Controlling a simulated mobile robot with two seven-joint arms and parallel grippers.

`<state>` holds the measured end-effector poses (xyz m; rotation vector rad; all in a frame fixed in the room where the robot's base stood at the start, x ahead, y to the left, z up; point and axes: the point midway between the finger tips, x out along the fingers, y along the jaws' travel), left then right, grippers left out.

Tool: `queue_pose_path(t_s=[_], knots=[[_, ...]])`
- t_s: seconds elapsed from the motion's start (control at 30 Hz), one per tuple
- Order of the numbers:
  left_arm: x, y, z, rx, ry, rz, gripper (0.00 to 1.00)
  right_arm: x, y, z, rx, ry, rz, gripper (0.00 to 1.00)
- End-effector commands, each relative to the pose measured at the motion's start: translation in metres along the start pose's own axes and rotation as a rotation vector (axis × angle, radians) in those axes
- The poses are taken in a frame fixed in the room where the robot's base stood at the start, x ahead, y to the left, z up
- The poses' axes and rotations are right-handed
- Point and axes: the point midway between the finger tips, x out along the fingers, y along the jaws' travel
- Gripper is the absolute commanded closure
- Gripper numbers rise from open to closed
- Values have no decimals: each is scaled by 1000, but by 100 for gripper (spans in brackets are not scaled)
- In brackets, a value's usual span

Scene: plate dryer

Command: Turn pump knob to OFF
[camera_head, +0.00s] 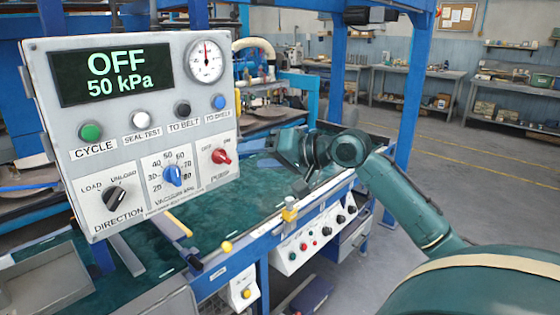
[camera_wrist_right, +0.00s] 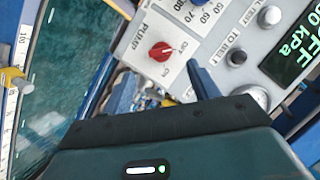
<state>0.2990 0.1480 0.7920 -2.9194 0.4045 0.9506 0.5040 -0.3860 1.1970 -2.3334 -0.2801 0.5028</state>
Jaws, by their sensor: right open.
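The red pump knob (camera_head: 221,156) is on the right side of the tilted control panel (camera_head: 120,218), between the OFF and ON labels. Its long grip appears to lie toward the OFF label, and the display (camera_head: 112,74) reads OFF and 50 kPa. In the right wrist view the knob (camera_wrist_right: 161,51) shows ahead of the fingers, roughly between their lines. My right gripper (camera_head: 278,154) is to the right of the panel, apart from the knob. In the wrist view its two fingers (camera_wrist_right: 163,88) are spread with nothing between them. My left gripper is not in view.
A blue vacuum dial (camera_head: 173,176) and black direction knob (camera_head: 115,196) sit left of the pump knob. Several push buttons and a gauge (camera_head: 204,60) are above. Below is a green work surface (camera_head: 215,215) with a lower control box (camera_head: 318,238). Open floor lies right.

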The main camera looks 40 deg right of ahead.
Motion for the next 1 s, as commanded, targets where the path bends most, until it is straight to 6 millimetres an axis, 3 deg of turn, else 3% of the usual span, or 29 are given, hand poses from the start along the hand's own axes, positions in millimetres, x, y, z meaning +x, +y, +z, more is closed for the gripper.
queue_pose_path(t_s=[0.2, 0.4, 1.0], knots=[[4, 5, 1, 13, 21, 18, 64, -34, 1, 2, -1, 0, 0, 40], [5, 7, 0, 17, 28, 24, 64, -52, 0, 1, 1, 0, -1, 40], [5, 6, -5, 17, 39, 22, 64, -56, 0, 0, 0, 0, 0, 40]])
